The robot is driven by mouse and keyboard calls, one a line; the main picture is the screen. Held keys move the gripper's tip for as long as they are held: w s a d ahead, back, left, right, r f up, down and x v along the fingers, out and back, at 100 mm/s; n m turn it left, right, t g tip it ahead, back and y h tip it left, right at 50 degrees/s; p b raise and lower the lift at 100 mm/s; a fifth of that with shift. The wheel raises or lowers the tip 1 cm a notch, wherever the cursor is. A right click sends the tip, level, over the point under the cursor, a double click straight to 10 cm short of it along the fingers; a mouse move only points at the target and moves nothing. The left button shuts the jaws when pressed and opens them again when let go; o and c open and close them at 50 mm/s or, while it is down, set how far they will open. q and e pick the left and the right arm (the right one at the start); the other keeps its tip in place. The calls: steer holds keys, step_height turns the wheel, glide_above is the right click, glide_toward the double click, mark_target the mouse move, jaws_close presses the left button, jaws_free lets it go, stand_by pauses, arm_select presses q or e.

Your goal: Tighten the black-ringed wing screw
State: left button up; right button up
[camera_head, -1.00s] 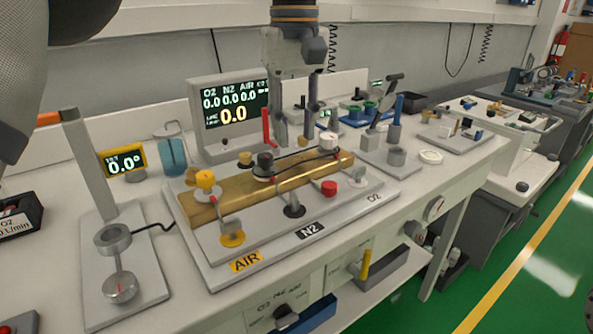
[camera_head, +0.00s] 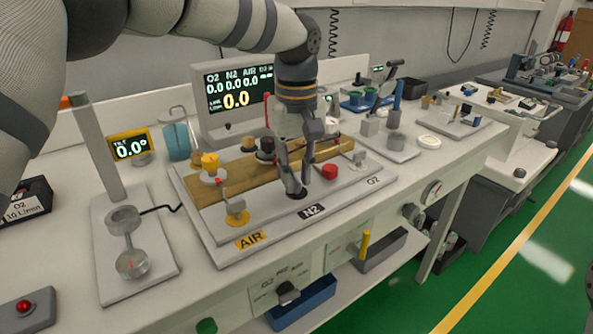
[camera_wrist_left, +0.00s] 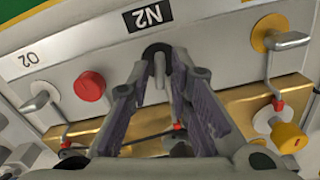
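The black-ringed wing screw (camera_head: 298,194) sits by the N2 label on the grey plate of the manifold and is mostly hidden by my left gripper (camera_head: 300,184) in the head view. In the left wrist view, the screw's grey wing and black ring (camera_wrist_left: 157,49) show between the fingertips of my left gripper (camera_wrist_left: 160,64). The fingers stand apart on either side of the wing, with a visible gap, and hold nothing. The yellow-ringed wing screw (camera_head: 237,218) stands by the AIR label. My right gripper is in neither view.
A brass block (camera_head: 235,189) with a yellow knob (camera_head: 210,160) lies behind the screws. A red knob (camera_head: 330,171) is close to the right of my left gripper. A display (camera_head: 236,97) reading 0.0 stands behind. A tilt gauge (camera_head: 129,146) reads 0.0°.

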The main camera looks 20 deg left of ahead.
arm_select(q)
jaws_close()
steer(key=shift+m, duration=0.3)
steer(key=shift+r+m, duration=0.1)
steer(key=shift+m, duration=0.5)
steer(key=m, duration=0.4)
steer(key=shift+p, duration=0.4)
steer(key=m, duration=0.4)
steer(key=shift+m, duration=1.9)
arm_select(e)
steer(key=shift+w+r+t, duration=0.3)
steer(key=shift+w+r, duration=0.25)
